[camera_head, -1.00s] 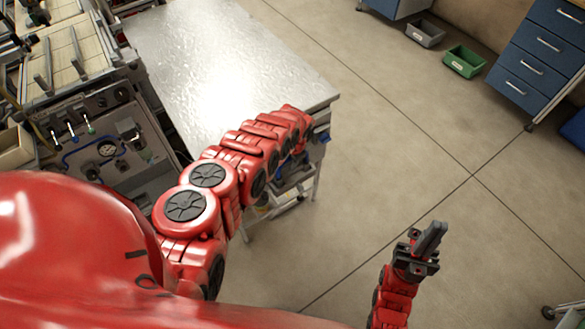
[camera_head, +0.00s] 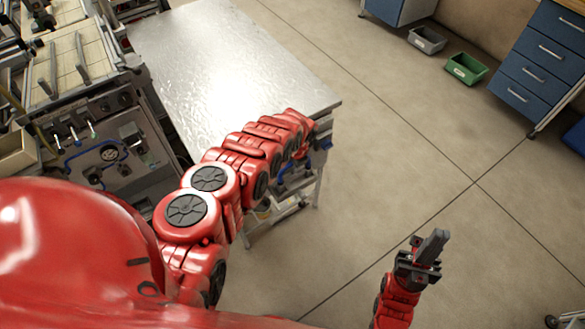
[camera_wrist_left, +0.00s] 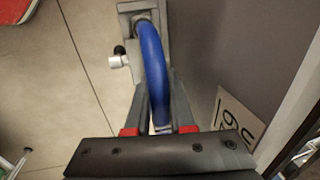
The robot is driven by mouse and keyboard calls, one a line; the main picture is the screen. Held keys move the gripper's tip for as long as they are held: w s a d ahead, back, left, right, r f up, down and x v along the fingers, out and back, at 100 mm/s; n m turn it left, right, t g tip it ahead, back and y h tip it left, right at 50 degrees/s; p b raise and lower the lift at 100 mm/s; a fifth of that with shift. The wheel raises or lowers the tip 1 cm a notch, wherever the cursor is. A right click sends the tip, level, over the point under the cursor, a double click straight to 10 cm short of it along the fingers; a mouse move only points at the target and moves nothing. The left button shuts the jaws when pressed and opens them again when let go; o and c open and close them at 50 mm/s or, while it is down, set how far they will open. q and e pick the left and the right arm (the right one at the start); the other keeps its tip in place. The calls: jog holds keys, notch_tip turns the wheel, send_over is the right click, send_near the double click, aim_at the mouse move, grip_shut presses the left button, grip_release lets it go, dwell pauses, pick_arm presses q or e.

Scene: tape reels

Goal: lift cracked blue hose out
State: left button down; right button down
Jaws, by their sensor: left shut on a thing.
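The blue hose (camera_wrist_left: 154,70) curves from a grey fitting (camera_wrist_left: 140,18) at the top of the left wrist view down between my left gripper's fingers. My left gripper (camera_wrist_left: 160,108) is shut on the hose's near end. The hose's far end still meets the fitting; I cannot tell how firmly. No crack can be made out. In the head view, a small bit of blue (camera_head: 326,143) shows at the end of my left arm, by the table's side; the fingers are mostly hidden. My right gripper (camera_head: 434,243) is shut and empty above the open floor.
The metal-topped table (camera_head: 225,60) is bare. At the left, a machine panel carries a gauge (camera_head: 109,153) and blue tubing (camera_head: 76,158). Grey (camera_head: 427,40) and green (camera_head: 466,69) bins lie on the floor by blue drawers (camera_head: 535,60).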

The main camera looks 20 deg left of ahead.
pick_arm(q)
jog(key=shift+r, duration=0.9)
jog(key=shift+r+b, duration=0.4)
jog(key=shift+r, duration=0.1)
jog(key=s+d+r+p, duration=0.2)
jog(key=s+d+p, duration=0.1)
jog(key=s+d, duration=0.8)
jog(key=r+p, duration=0.3)
jog(key=p, duration=0.1)
jog(key=r+p, duration=0.2)
jog(key=shift+s+r, duration=0.3)
jog(key=shift+r, duration=0.05)
